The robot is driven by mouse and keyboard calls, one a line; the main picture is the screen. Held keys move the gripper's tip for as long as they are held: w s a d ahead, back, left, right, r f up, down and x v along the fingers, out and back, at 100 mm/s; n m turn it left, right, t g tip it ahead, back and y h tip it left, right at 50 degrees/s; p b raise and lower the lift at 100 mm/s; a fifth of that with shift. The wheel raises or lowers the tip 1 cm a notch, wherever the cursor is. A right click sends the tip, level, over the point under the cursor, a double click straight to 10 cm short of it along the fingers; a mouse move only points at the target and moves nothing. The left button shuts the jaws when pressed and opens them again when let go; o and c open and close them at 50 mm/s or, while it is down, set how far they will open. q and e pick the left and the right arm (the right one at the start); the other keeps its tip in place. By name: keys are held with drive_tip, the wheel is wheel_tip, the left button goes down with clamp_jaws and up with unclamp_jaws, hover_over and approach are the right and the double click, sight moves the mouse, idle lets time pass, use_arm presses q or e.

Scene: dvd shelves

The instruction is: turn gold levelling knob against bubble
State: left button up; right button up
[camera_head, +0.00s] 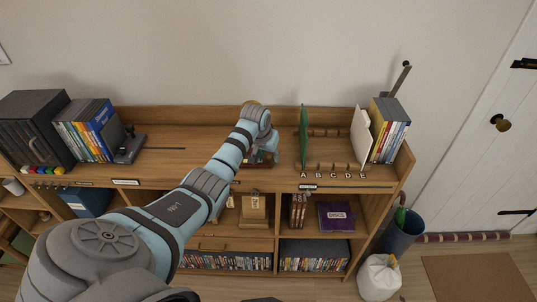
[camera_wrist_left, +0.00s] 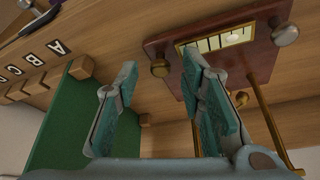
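A red-brown wooden instrument base (camera_wrist_left: 258,62) is in the upper right of the left wrist view. Its pale level window (camera_wrist_left: 215,40) has a brass frame, with the bubble towards the right part. A brassy knob (camera_wrist_left: 160,68) sits at the base's left corner; a paler knob (camera_wrist_left: 286,34) is at its right corner. My left gripper (camera_wrist_left: 158,76) is open, its fingertips on either side of the brassy knob in the picture; contact cannot be told. In the head view my left gripper (camera_head: 262,146) is over the base, hiding most of it. My right gripper is out of view.
A green upright panel (camera_wrist_left: 65,125) stands close beside my left gripper; it also shows in the head view (camera_head: 304,137). Brass rods (camera_wrist_left: 272,125) rise from the base. The shelf top (camera_head: 175,150) is mostly clear to the left.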

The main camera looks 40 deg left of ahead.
use_arm(q)
clamp_jaws()
